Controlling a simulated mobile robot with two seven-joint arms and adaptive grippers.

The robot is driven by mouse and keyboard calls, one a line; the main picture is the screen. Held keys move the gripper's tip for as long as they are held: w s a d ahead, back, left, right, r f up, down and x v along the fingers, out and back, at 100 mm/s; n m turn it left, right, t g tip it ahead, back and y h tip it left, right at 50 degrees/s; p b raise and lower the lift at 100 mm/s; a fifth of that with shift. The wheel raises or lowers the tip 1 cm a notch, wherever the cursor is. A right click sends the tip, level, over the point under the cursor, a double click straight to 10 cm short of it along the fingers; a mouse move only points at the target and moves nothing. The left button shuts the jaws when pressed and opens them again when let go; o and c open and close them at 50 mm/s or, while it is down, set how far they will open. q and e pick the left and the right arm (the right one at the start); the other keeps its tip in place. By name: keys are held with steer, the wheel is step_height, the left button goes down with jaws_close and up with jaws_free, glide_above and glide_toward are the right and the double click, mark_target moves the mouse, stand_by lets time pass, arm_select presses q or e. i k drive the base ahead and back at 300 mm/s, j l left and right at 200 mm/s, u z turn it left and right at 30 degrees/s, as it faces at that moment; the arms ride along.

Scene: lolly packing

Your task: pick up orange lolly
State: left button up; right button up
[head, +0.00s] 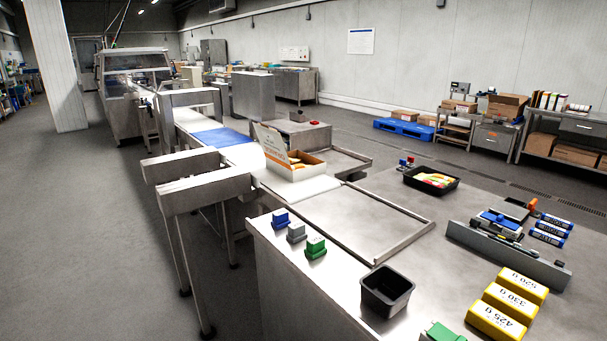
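A black tray (408,183) on the steel table holds a small heap of coloured lollies (434,180), mostly yellow and orange with some red and green. They overlap and are too small to tell one orange lolly apart for certain. An open white carton (284,172) with a raised printed lid stands on the white conveyor belt. Something orange-yellow (296,163) lies inside it, partly hidden by its wall. Neither of my grippers is in view.
An empty black bin (387,293), yellow weight blocks (497,322) and a grey rail (508,255) stand on the near table. Blue, grey and green blocks (297,233) line the left edge. The recessed steel panel (365,226) is clear.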

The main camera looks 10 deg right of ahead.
mark_target(444, 177)
steer(key=k+l+u, duration=0.1)
steer(key=k+u, duration=0.25)
steer(key=k, duration=0.55)
steer(key=k+l+u, duration=0.15)
steer(key=k, duration=0.25)
steer(key=k+l+u, duration=0.2)
steer(key=k, duration=0.25)
steer(key=k+l+u, duration=0.15)
steer(key=l, duration=0.25)
steer(key=k+l+u, duration=0.15)
steer(key=k+l, duration=0.15)
steer(key=k+l+u, duration=0.15)
steer(key=l, duration=0.5)
steer(key=l+u, duration=0.15)
steer(key=l, duration=0.45)
steer(key=k+l+u, duration=0.15)
steer(key=l, duration=0.5)
steer(key=k+l+u, duration=0.15)
steer(key=l, duration=0.4)
steer(key=k+l+u, duration=0.15)
steer(key=k+l, duration=0.15)
steer(key=l, duration=0.3)
steer(key=k+l+u, duration=0.1)
steer(key=l, duration=0.45)
steer(key=k+l+u, duration=0.15)
steer(key=k+l, duration=0.2)
steer(key=l, duration=0.15)
steer(key=k+l+u, duration=0.15)
steer(key=k+l, duration=0.15)
steer(key=l, duration=0.2)
